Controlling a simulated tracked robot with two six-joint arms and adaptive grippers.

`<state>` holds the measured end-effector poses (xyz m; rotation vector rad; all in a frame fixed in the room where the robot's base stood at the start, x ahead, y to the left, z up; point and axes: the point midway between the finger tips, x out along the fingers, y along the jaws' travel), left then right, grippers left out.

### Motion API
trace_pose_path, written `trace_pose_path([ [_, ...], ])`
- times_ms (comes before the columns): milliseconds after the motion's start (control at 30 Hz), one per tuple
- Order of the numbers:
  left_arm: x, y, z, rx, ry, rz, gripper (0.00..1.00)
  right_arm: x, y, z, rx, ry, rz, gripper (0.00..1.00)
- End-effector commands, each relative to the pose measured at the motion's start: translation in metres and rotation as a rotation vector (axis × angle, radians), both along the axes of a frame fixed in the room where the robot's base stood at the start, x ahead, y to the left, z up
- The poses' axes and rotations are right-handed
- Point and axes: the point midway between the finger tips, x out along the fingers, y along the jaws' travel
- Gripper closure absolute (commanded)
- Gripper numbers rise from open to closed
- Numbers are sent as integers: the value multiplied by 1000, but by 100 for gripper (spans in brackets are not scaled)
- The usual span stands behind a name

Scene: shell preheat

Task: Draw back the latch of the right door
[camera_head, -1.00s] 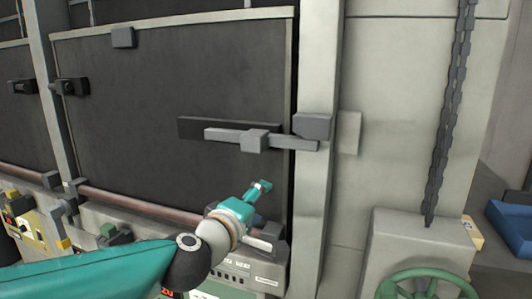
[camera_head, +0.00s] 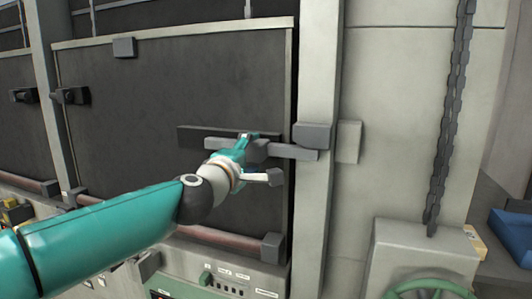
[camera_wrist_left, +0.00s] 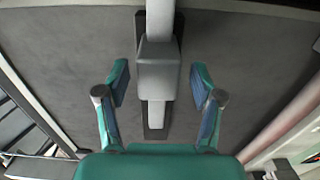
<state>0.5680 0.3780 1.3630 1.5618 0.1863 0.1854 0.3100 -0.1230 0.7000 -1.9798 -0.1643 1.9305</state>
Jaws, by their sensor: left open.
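The right door (camera_head: 120,110) is a dark panel with a pale frame, and it stands shut. Its latch is a grey bolt bar (camera_head: 292,152) on a dark backing plate (camera_head: 190,135). The bar reaches past the door's right edge onto the pale post, just below a grey keeper block (camera_head: 312,135). My left gripper (camera_head: 247,142) is at the latch handle and hides part of it. In the left wrist view, the blocky grey handle (camera_wrist_left: 158,78) sits between the two open fingers of my left gripper (camera_wrist_left: 160,84), with gaps on both sides. My right gripper is not in view.
A pale post (camera_head: 318,75) stands right of the door. A chain (camera_head: 450,120) hangs farther right above a green handwheel (camera_head: 430,287). A reddish rail (camera_head: 225,238) and a green control panel (camera_head: 222,275) lie below the door.

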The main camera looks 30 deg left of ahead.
Motion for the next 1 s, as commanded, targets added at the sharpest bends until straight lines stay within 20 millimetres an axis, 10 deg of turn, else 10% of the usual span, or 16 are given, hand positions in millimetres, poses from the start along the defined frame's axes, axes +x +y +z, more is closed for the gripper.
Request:
trace_pose_path([
  [300, 41, 9, 0, 1, 0, -1, 33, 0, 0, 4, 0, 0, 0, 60],
  [667, 45, 10, 0, 1, 0, -1, 33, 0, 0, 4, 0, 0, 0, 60],
  [1000, 45, 10, 0, 1, 1, -2, 88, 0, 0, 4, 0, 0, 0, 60],
])
